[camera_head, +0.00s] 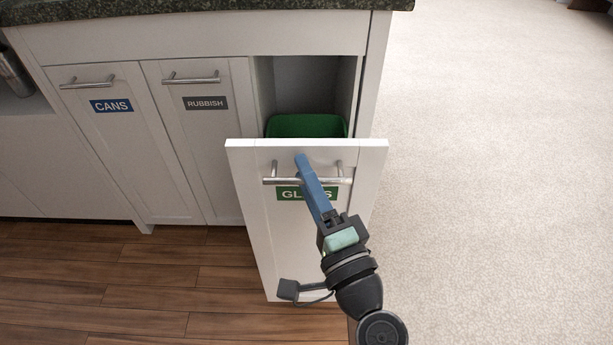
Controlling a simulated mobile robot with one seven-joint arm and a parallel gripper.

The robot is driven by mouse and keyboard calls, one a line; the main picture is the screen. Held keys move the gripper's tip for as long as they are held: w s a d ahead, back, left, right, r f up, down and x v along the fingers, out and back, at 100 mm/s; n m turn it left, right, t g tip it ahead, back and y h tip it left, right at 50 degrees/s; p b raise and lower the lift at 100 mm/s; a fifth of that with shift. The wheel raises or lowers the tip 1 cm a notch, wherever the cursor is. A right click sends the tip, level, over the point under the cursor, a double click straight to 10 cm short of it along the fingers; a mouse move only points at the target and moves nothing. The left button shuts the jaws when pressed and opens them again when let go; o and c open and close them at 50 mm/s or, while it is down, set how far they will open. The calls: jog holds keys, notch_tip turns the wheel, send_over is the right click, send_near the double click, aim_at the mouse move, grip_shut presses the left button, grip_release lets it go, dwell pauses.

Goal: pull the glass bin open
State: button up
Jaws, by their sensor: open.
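The glass bin front (256,230) is a white panel with a green label (287,194) partly covered by my gripper. It stands pulled out from the cabinet, with a dark gap behind it. A green bin (305,126) shows in the opening behind the panel. A silver bar handle (277,180) runs across the panel's upper part. My gripper (302,160) has blue fingers that reach up across the handle near its middle. The fingers overlap in this view. Whether they touch the handle cannot be told.
The cans front (122,150) and rubbish front (202,150) are shut at the left. A dark stone countertop (200,8) runs above. Wooden floor (130,280) lies in front, and open pale carpet (490,180) lies at the right.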

jog(key=v, duration=1.3)
jog(key=shift+p, duration=0.4)
